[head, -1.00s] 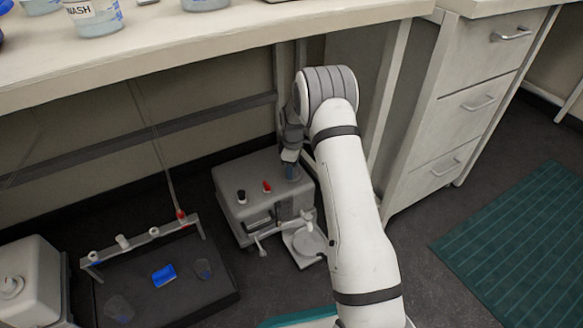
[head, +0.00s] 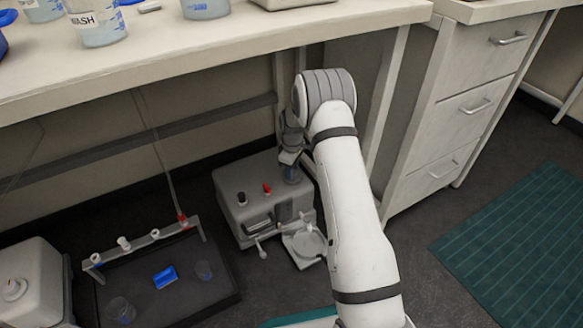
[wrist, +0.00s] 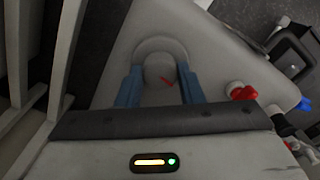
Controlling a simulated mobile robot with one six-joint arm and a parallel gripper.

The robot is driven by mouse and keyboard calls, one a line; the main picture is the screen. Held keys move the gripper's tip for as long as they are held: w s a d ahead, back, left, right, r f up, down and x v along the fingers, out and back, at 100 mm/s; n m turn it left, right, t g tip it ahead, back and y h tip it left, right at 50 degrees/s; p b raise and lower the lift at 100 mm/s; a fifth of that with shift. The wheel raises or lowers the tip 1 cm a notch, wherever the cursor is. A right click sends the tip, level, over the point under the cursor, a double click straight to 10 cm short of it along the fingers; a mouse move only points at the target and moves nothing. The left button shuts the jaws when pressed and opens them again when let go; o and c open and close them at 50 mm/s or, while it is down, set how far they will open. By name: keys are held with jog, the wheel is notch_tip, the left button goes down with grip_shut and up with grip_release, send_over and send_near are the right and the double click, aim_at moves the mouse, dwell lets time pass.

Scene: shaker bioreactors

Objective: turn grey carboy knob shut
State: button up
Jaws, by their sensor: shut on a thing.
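The grey carboy (head: 238,214) stands on the floor under the bench, a boxy body with fittings on top. A red fitting (head: 267,189) and a black cap (head: 241,198) stand to the left on the same top.
A bench leg (head: 384,110) and drawer cabinet (head: 465,100) are close right of my arm. The bench top (head: 200,45) overhangs the carboy. A dark tray (head: 190,300) with a small rack lies left, beside a white container (head: 30,280). A small scale-like plate (head: 304,246) lies in front.

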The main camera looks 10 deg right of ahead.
jog(key=m+p, duration=0.2)
jog(key=m, duration=0.2)
jog(key=shift+s+r+m+p, duration=0.1)
jog(key=shift+m+p, duration=0.2)
jog(key=shift+p, duration=0.05)
jog(key=m+p, duration=0.1)
jog(key=m, duration=0.2)
jog(key=shift+m+p, duration=0.3)
jog(key=m+p, duration=0.1)
jog(key=m, duration=0.3)
jog(key=shift+f+m+p, duration=0.2)
jog(key=shift+m+p, duration=0.3)
jog(key=shift+m, duration=1.4)
jog(key=o, duration=1)
jog(key=shift+r, duration=0.15)
